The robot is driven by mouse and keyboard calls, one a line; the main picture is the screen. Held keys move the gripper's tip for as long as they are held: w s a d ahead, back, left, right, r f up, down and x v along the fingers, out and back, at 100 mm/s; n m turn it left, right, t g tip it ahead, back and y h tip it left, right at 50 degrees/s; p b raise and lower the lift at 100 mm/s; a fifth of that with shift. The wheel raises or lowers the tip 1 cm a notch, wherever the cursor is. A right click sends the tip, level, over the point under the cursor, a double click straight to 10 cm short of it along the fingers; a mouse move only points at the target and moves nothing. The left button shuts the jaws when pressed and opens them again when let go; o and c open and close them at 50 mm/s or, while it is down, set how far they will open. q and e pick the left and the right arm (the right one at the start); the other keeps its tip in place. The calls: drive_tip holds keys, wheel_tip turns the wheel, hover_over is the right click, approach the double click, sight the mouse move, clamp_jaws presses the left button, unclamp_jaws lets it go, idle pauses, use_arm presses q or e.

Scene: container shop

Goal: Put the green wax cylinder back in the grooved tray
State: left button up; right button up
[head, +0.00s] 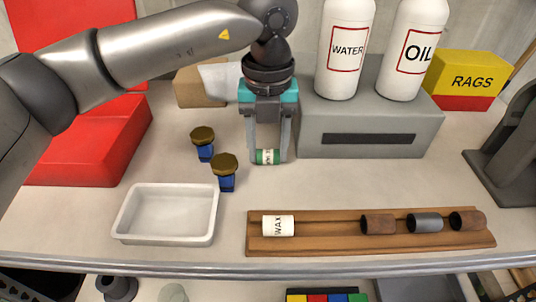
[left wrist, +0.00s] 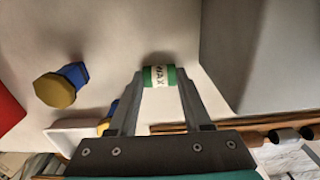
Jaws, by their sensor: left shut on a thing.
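The green wax cylinder (head: 267,157) has a white band with lettering. The left wrist view also shows the green cylinder (left wrist: 159,76) between the fingertips. The grooved wooden tray (head: 350,243) lies at the front right of the counter. It holds a white wax cylinder (head: 278,226) at its left, then a bare stretch, two rusty brown cylinders (head: 378,224) and a grey one (head: 425,222) between them. My right gripper is in neither view.
Two blue pieces with brown-gold tops (head: 225,170) stand left of my gripper. A white tray (head: 166,213) lies front left. The grey box (head: 359,128) carries a water bottle (head: 345,50) and an oil bottle (head: 413,50). The counter between gripper and grooved tray is clear.

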use_arm(q)
clamp_jaws()
drive_tip(key=shift+r, duration=0.1)
